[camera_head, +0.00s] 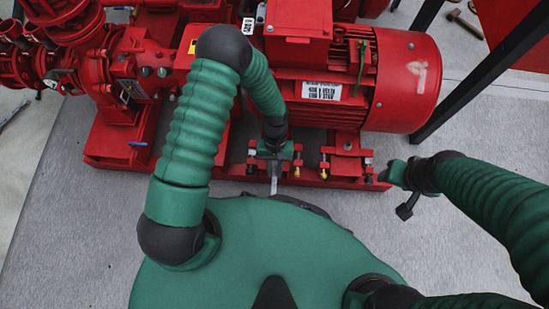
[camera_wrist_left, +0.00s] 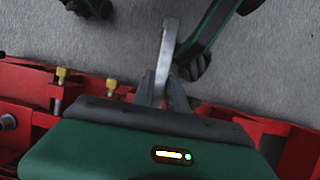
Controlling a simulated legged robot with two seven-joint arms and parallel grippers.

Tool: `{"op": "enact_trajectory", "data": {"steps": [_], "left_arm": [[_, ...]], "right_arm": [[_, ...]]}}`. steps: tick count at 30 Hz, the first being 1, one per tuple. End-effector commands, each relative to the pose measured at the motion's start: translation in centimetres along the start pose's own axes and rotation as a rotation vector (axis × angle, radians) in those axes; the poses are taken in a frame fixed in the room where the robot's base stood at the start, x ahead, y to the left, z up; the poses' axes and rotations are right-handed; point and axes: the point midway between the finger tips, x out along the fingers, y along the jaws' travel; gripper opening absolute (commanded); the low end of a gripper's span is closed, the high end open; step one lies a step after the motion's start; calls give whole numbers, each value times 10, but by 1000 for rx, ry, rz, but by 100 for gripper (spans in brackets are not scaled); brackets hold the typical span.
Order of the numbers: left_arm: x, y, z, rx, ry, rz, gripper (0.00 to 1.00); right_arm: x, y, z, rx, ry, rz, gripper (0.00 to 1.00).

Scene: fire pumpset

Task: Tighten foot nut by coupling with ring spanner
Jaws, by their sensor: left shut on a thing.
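My left gripper (camera_head: 275,160) is at the front edge of the red pumpset base (camera_head: 215,170), below the motor (camera_head: 405,80). It is shut on a grey metal spanner (camera_head: 274,186), which points toward my body. The wrist view shows the spanner (camera_wrist_left: 166,45) between the dark fingers (camera_wrist_left: 160,90) of this gripper. The foot nut by the coupling cannot be picked out; the gripper and arm cover part of that area. My right gripper (camera_head: 403,190) is beside the right end of the base, apart from it, with its jaw state unclear.
Brass-headed bolts (camera_head: 323,165) stand along the base's front rail; they also show in the wrist view (camera_wrist_left: 61,77). A black frame leg (camera_head: 470,85) slants at the right. A loose hammer-like tool (camera_head: 465,23) lies at the back right. Grey floor (camera_head: 80,230) is clear at the left.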

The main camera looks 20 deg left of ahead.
Motion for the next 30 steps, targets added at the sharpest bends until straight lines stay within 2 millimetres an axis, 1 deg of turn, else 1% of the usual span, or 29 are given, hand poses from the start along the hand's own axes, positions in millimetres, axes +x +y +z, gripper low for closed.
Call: {"op": "enact_trajectory", "data": {"steps": [30], "left_arm": [[24,0,-10,1,-1,0,0]], "right_arm": [[14,0,3,0,0,0,51]]}}
